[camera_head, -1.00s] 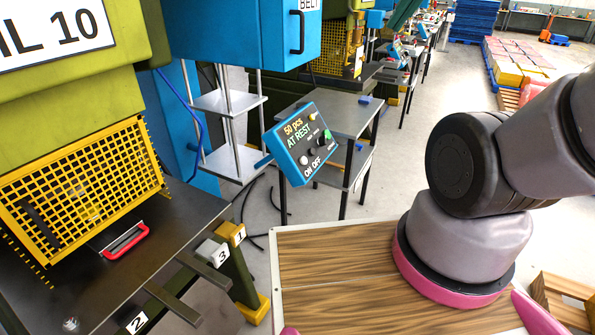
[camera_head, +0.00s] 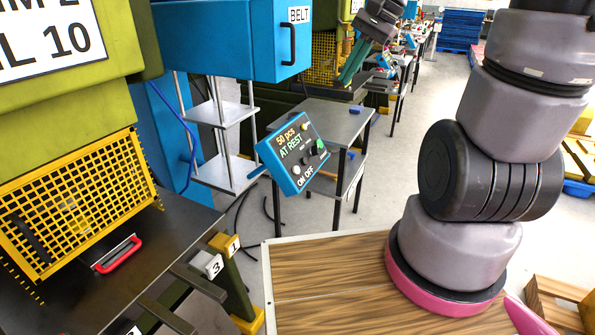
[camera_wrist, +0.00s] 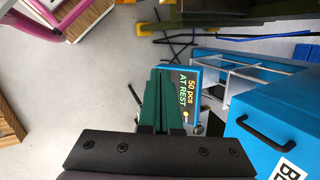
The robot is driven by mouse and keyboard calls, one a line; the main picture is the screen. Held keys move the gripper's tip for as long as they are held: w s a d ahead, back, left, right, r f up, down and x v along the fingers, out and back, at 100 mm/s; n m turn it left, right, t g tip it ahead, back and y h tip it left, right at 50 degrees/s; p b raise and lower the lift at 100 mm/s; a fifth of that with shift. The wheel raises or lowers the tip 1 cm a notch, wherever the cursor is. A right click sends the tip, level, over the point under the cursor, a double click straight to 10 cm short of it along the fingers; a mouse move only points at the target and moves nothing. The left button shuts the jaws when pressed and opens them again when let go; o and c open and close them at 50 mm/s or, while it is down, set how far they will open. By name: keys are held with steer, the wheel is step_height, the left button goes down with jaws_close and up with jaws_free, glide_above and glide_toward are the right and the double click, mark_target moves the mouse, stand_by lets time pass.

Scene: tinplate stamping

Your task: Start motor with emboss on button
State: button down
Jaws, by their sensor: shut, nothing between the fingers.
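The blue control box (camera_head: 293,152) stands tilted in the middle of the head view. Its dark face reads "50 pcs AT REST" and "ON OFF". It bears a pale button (camera_head: 297,170), a black one, a green one (camera_head: 321,146) and a small yellow one. The finer labels are too small to read, so I cannot tell which is emboss on. My gripper (camera_head: 349,76) has green fingers, shut and empty, up and beyond the box in the head view. In the wrist view the fingers (camera_wrist: 160,72) cover part of the box face (camera_wrist: 184,86), hiding most buttons.
A blue cabinet with a black handle (camera_head: 294,40) hangs left of the box, labelled "BELT". A grey side table (camera_head: 335,122) stands behind the box. Open floor lies right.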

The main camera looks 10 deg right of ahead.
mark_target(296, 170)
steer(key=w+f+m+t+y, duration=0.3)
steer(key=f+m, duration=0.5)
steer(key=f, duration=0.3)
steer(key=w+d+f+m+t+y, duration=0.1)
steer(key=w+f+m+t+y, duration=0.2)
steer(key=w+f+m+y, duration=0.2)
steer(key=w+f+m+t+y, duration=0.3)
steer(key=w+f+m, duration=0.6)
steer(key=f, duration=0.9)
steer(key=shift+d+m+y, duration=0.3)
steer(key=shift+m+y, duration=0.4)
steer(key=shift+m, duration=0.3)
steer(key=shift+w+f, duration=0.1)
steer(key=w+a+f, duration=0.4)
steer(key=a+f, duration=0.1)
steer(key=shift+a, duration=0.4)
steer(key=shift+w, duration=0.1)
steer(key=shift+w+a+f, duration=0.15)
steer(key=shift+a+f, duration=0.05)
steer(key=shift+a, duration=0.1)
